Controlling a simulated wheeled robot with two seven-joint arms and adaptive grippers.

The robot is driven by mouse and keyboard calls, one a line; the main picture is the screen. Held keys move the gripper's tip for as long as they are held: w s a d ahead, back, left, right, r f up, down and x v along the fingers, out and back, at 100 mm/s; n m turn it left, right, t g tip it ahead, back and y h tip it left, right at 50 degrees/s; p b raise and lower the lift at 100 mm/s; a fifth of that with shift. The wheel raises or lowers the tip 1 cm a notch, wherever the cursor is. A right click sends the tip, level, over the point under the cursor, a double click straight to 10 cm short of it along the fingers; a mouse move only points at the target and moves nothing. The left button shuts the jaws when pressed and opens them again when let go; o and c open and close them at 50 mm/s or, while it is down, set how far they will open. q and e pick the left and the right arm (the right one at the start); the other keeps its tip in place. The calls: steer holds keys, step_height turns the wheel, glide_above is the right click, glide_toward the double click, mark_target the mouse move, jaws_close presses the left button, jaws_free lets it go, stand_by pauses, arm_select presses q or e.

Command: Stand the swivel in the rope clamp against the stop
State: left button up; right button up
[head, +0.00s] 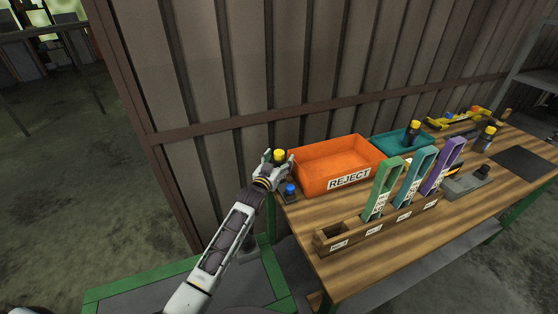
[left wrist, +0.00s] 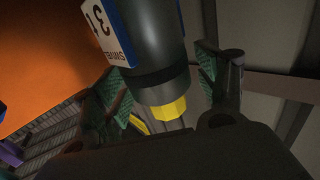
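A dark cylindrical part with a yellow end (head: 279,155) stands at the table's far left corner, beside the orange bin. In the left wrist view this dark cylinder (left wrist: 158,82) fills the middle; its blue-backed white label reads "31" and seems to say "swivel", upside down. My left gripper (head: 273,161) is at its yellow end, with fingers on either side. In the wrist view the green pads are spread, and a gap shows at the right pad. A grey block with a dark knob (head: 465,184) lies at the right of the table; I cannot tell if it is the rope clamp. My right gripper is not in view.
The orange REJECT bin (head: 349,180) is right of my left gripper. A small blue-topped piece (head: 290,188) stands close below it. A wooden rack (head: 330,243) holds green, teal and purple uprights. A teal tray (head: 378,143) is behind. The front right tabletop is clear.

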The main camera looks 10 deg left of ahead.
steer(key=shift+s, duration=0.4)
arm_select(q)
steer(key=shift+r, duration=0.1)
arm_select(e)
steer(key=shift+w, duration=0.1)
